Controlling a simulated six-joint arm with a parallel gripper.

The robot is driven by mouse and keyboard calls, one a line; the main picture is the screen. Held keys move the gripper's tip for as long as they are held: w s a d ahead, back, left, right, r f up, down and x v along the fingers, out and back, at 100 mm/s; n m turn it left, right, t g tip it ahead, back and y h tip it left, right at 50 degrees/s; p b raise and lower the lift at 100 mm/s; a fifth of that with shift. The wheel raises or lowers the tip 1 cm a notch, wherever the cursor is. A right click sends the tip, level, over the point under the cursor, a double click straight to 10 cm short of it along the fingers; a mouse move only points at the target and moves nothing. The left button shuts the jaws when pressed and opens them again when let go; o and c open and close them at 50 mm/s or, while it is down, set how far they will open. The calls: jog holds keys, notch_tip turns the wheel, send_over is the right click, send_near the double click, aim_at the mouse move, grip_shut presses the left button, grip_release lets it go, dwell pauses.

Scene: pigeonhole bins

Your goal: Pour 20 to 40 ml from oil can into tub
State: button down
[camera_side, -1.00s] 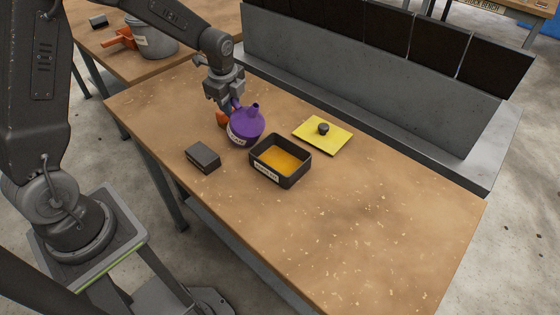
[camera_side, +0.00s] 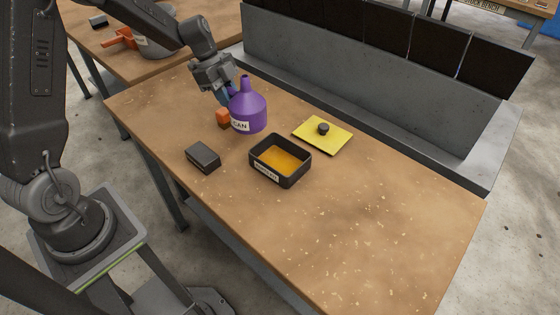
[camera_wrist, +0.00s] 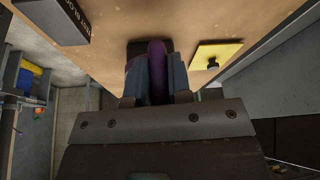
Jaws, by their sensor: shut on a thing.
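The purple oil can (camera_side: 249,110), with a white label reading "CAN", stands about upright on the left of the tub, apart from it. I cannot tell whether its base touches the table. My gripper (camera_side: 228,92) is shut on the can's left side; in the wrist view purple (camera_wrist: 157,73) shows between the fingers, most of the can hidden. The dark, open tub (camera_side: 295,178) sits on the table with a layer of amber liquid (camera_side: 284,161) inside and a label on its front. The wrist view shows little or nothing of the tub.
A yellow plate with a black knob (camera_side: 322,134) lies behind and right of the tub. Grey bins (camera_side: 370,75) line the back. The table's right part is clear.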

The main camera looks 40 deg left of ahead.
aim_at(245, 81)
jog(key=shift+a+r, duration=0.55)
jog(key=shift+a, duration=0.25)
jog(key=shift+a+r, duration=0.55)
jog(key=shift+a, duration=0.25)
jog(key=shift+a+r, duration=0.55)
jog(key=shift+a, duration=0.25)
jog(key=shift+d, duration=0.1)
jog(key=d+n+t+y, duration=0.1)
jog(key=d+n, duration=0.2)
jog(key=d+r+n+t, duration=0.1)
jog(key=d+n, duration=0.2)
jog(key=w+d+r+n+y, duration=0.1)
jog(key=d+n, duration=0.2)
jog(key=n, duration=0.1)
jog(key=shift+d+r+t+y, duration=0.1)
jog(key=shift+r+t+y, duration=0.05)
jog(key=shift+t+y, duration=0.2)
jog(key=shift+d+r+n+y, duration=0.3)
jog(key=shift+d+n, duration=0.45)
jog(key=shift+n, duration=0.25)
